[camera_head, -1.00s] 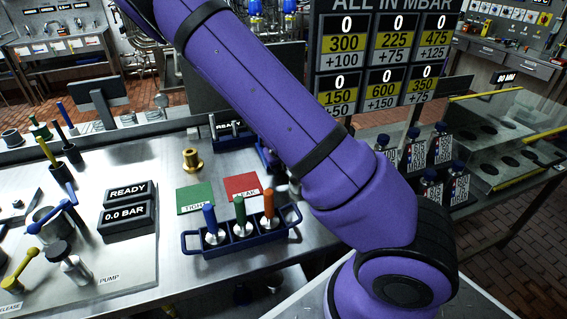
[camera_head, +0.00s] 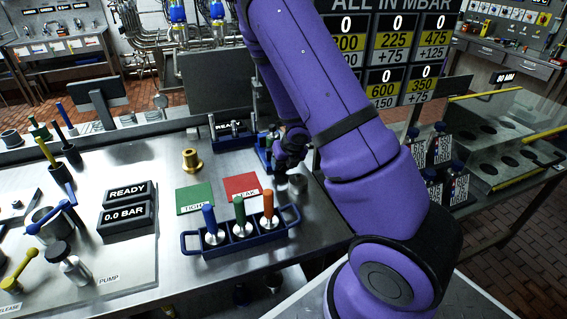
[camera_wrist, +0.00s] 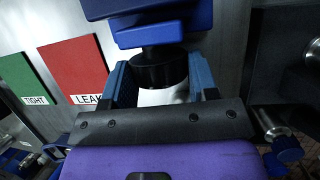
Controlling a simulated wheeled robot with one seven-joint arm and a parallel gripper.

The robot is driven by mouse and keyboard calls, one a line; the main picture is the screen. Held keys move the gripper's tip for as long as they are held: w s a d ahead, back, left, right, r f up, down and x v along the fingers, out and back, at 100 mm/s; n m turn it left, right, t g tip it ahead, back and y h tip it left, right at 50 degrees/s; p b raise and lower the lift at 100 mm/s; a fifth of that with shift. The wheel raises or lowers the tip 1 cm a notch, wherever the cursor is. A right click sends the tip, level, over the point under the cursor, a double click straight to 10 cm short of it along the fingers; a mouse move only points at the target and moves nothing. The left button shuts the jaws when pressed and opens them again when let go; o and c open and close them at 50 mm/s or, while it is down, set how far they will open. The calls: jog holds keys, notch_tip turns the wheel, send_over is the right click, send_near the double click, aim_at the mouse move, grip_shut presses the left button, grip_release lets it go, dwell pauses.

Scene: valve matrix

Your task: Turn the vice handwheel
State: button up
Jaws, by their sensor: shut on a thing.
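The blue vice (camera_head: 265,146) stands at the back right of the bench, partly hidden by my arm. In the wrist view its blue blocks (camera_wrist: 150,18) fill the top centre. Below them is the handwheel (camera_wrist: 160,72), a round black part with a white face towards the camera. My gripper (camera_wrist: 161,82) has one blue finger on each side of the handwheel and is shut on it. In the head view my wrist hangs in front of the vice, and the fingers are too small and dark to make out.
A blue rack (camera_head: 240,240) with blue, green and orange handled pieces stands in front. Green (camera_head: 194,198) and red (camera_head: 241,186) mats and a brass piece (camera_head: 191,160) lie nearby. Display boxes (camera_head: 128,205) stand left. Labelled bottles (camera_head: 456,185) stand right, beyond the bench edge.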

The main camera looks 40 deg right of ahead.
jog(key=y, duration=0.2)
jog(key=m+t+y, duration=0.1)
jog(key=y, duration=0.2)
jog(key=shift+s+d+f+t+y, duration=0.15)
jog(key=shift+d+t+y, duration=0.1)
jog(key=shift+t+y, duration=0.15)
dwell(0.3)
jog(key=o, duration=0.9)
jog(key=shift+o, duration=0.2)
